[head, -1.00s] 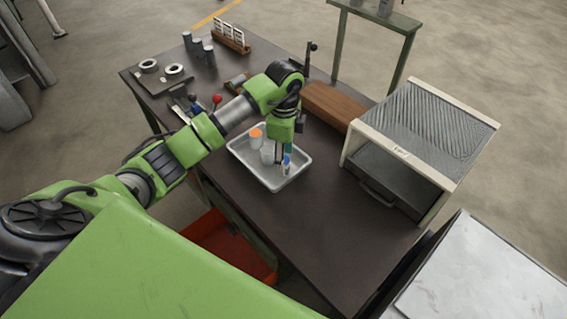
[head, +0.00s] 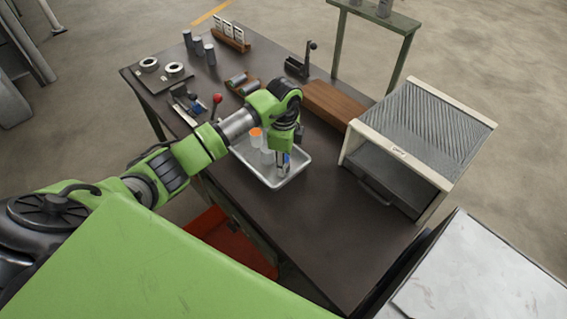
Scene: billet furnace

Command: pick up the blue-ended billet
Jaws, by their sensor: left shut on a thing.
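The shallow grey tray (head: 262,177) sits on the dark bench. An orange-ended billet (head: 256,137) stands upright in it, with a plain grey billet (head: 267,157) beside it. My left gripper (head: 283,168) points down over the tray's right part. It is shut on the blue-ended billet (head: 287,159). The fingers hide most of that billet, and only a bit of blue shows. I cannot tell whether the billet still touches the tray floor. My right gripper is not in view.
A furnace box (head: 402,153) with a ribbed top stands to the right of the tray. A brown wooden block (head: 334,104) lies behind. Several billets, rings and a red-knobbed fixture (head: 217,99) occupy the left back. The bench front is clear.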

